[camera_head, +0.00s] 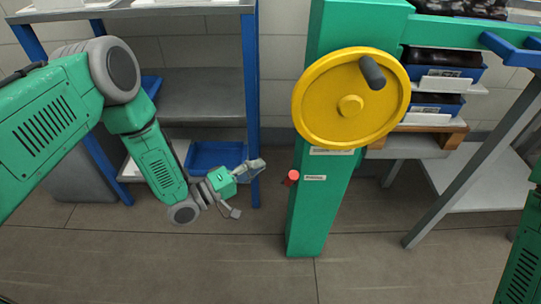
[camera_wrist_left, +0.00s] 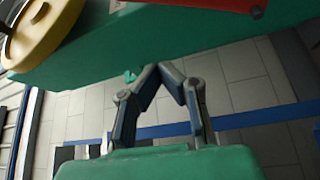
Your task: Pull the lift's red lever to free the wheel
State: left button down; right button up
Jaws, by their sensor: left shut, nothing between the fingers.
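The yellow wheel (camera_head: 325,115) with a dark handle knob (camera_head: 372,72) is mounted on the lift's green column (camera_head: 320,215). The red lever (camera_head: 291,178) sticks out at the column's left side, below the wheel, beside a small label. My left gripper (camera_head: 256,168) is shut and empty, left of the lever and apart from it. In the left wrist view, the left gripper's fingertips (camera_wrist_left: 166,72) meet below the green column. The yellow wheel (camera_wrist_left: 40,30) is at upper left there, and a red part (camera_wrist_left: 200,5) is cut off by the top edge. My right gripper is out of view.
A grey shelf with blue posts (camera_head: 250,100) stands behind my left arm, with a blue bin (camera_head: 215,157) low on it. Blue trays (camera_head: 443,65) sit right of the column. A grey slanted leg (camera_head: 455,190) stands at right. The floor in front is clear.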

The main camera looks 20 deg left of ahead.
pick_arm(q)
jog(key=s+a+f+m+g+y+p, duration=0.1)
jog(key=s+f+m+g+y+p, duration=0.2)
jog(key=s, duration=0.4)
jog(key=s+a+f+m+g+y+p, duration=0.1)
jog(key=s+f+g+y+p, duration=0.15)
jog(key=s+g+y, duration=0.35)
jog(key=s+a+r+m+g+y+p, duration=0.1)
jog(key=s+a+m+g+y, duration=0.1)
jog(key=s, duration=0.7)
jog(key=s+a+r+m+g+y+p, duration=0.1)
jog(key=s+a+r+m+g+y, duration=0.1)
jog(key=s+a, duration=0.3)
jog(key=s, duration=0.4)
jog(key=shift+a+r, duration=0.2)
jog(key=shift+a, duration=0.1)
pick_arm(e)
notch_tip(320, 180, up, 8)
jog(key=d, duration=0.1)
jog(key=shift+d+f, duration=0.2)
